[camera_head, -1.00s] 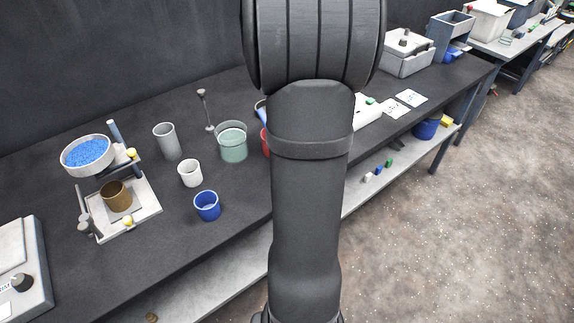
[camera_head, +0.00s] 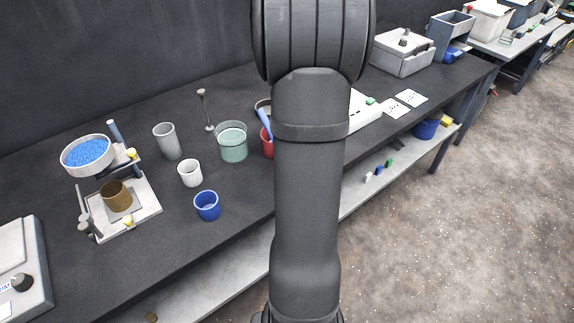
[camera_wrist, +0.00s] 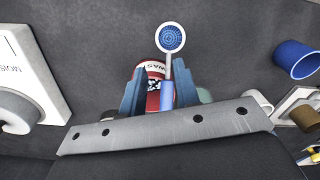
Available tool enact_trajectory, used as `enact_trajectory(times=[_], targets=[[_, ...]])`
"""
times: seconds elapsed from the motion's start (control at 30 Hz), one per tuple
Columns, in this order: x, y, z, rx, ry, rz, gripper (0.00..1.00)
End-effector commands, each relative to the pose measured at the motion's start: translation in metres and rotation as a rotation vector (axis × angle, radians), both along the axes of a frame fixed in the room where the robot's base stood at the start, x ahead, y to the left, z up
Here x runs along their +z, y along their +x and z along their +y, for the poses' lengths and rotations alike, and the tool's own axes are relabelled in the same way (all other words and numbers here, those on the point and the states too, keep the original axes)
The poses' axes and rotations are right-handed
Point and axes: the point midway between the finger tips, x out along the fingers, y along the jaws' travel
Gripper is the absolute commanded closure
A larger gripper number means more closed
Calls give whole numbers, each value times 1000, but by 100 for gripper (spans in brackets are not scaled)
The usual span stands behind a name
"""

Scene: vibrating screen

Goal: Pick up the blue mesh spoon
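The blue mesh spoon shows in the wrist view, its round white-rimmed blue mesh head (camera_wrist: 171,37) beyond my fingertips. Its thin pale neck runs down to a blue handle (camera_wrist: 167,94). My gripper (camera_wrist: 159,68) is open, with a finger on each side of the handle and the right finger closer to it. A red container with a white label (camera_wrist: 154,76) shows behind, between the fingers. In the head view, a blue shaft (camera_head: 264,122) leans above the red container (camera_head: 266,144), partly hidden by my arm. Contact between spoon and fingers cannot be told.
A glass beaker (camera_head: 233,142), white cup (camera_head: 189,173), blue cup (camera_head: 207,205) and grey cylinder (camera_head: 167,141) stand left of my arm. A sieve device with a blue-filled pan (camera_head: 88,139) is farther left. A white moisture device (camera_wrist: 28,65) shows in the wrist view.

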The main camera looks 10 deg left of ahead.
Motion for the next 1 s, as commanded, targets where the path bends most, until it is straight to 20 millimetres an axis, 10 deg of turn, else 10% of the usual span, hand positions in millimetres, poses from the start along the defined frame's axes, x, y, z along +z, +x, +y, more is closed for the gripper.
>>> enact_trajectory(times=[0.7,1.0], targets=[[-90,0,2,-1,0,2,71],[-96,0,2,-1,0,0,71]])
